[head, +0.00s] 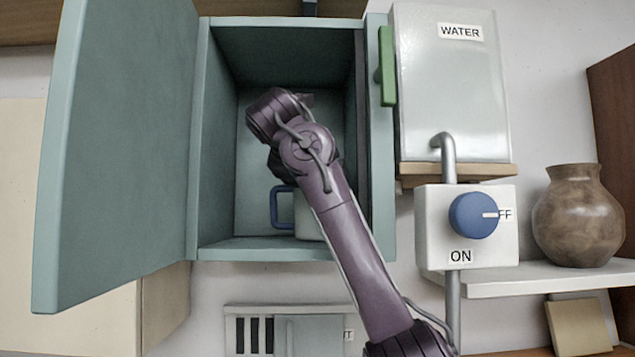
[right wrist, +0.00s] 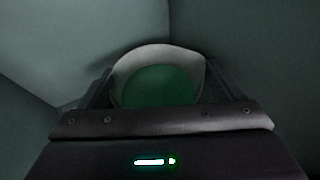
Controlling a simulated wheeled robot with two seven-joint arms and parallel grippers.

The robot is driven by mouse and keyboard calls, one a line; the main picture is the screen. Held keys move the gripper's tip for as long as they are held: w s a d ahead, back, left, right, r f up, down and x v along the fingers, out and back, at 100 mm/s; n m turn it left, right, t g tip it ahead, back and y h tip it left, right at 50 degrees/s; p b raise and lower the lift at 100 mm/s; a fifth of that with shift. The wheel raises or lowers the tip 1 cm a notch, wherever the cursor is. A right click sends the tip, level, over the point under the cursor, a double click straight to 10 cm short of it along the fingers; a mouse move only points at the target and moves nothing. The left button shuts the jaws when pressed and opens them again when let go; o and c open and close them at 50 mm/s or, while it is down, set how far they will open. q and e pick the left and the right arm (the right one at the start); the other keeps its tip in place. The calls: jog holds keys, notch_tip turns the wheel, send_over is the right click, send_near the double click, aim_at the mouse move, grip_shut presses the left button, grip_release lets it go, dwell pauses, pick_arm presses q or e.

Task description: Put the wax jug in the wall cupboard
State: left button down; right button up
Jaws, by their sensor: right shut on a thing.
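The wall cupboard (head: 216,150) is teal, and its door (head: 115,150) stands wide open to the left. The wax jug (head: 306,222) is pale with a blue handle on its left. It is inside the cupboard, low down near the cupboard floor; I cannot tell whether it touches that floor. My right arm reaches in and covers much of it. In the right wrist view the jug (right wrist: 158,85) shows its whitish rim and green inside. My right gripper (right wrist: 160,97) is shut on it, with a finger on each side. My left gripper is not in view.
Right of the cupboard are a green handle (head: 387,66), a water tank (head: 455,95) and a switch box with a blue knob (head: 473,215). A brown vase (head: 578,218) stands on a white shelf (head: 540,278). No other object shows inside the cupboard.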

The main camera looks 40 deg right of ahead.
jog(key=shift+f, duration=0.1)
jog(key=o, duration=1.6)
jog(key=shift+o, duration=0.6)
jog(key=shift+w+a, duration=0.1)
jog(key=b+v, duration=0.4)
jog(key=v, duration=0.4)
jog(key=shift+f, duration=0.15)
